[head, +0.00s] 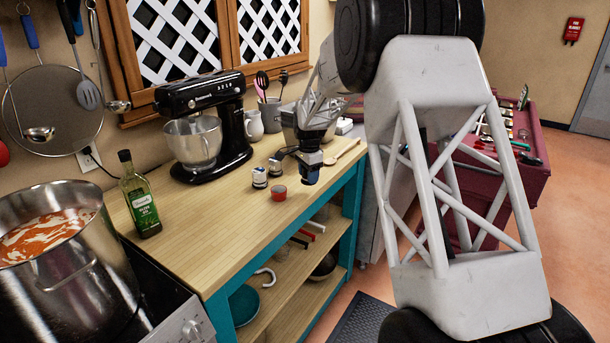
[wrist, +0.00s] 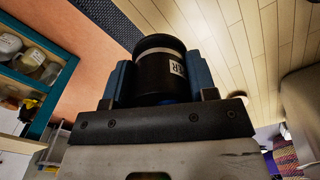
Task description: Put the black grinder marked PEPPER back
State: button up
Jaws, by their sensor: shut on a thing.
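My gripper (head: 310,160) hangs above the right part of the wooden counter (head: 215,235), pointing down. In the wrist view its two blue fingers are closed on the sides of a black grinder (wrist: 158,58). The grinder has a pale band near its far end and a white label, of which only the letters "ER" show. In the head view the grinder (head: 309,175) is a small dark shape under the fingers. I cannot tell whether it touches the counter.
Two small white-and-dark containers (head: 259,177) and a red-sided one (head: 279,192) stand just left of my gripper. A black stand mixer (head: 206,125), a green bottle (head: 138,197) and a wooden spoon (head: 345,152) are also on the counter. The front of the counter is clear.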

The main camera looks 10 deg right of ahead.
jog(key=shift+w+d+f, duration=0.1)
jog(key=shift+w+f, duration=0.05)
jog(key=shift+w, duration=1.65)
jog(key=shift+w+f, duration=0.15)
jog(key=shift+w, duration=1.65)
jog(key=shift+f, duration=0.1)
jog(key=shift+f, duration=1.65)
jog(key=shift+f, duration=0.15)
jog(key=o, duration=1.2)
notch_tip(320, 180, up, 12)
